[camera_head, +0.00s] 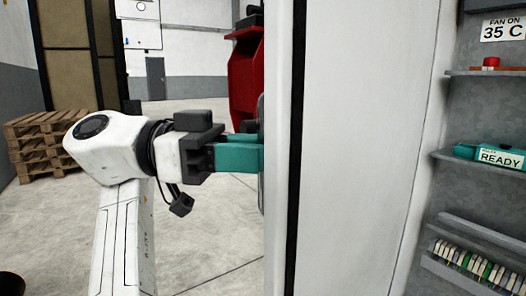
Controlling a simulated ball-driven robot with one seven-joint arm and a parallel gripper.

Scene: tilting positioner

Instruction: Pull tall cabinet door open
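The tall cabinet door (362,150) is a large white panel standing open, its inner face toward me. A dark seal strip runs down near its left edge. Right of it, the cabinet interior (480,110) shows. My gripper (248,153), with teal fingers, reaches from the left to the far side of the door's left edge. The fingertips are hidden behind that edge, so I cannot see whether they are closed on anything. A slim grey piece, perhaps part of a handle, shows just beside the edge; most of it is hidden.
Inside the cabinet are grey shelves (490,163) with a red button (491,63), a teal box marked READY (489,155) and a row of small modules (478,266). A red machine (246,75) stands behind the door. Wooden pallets (42,142) are stacked at left; the floor between is open.

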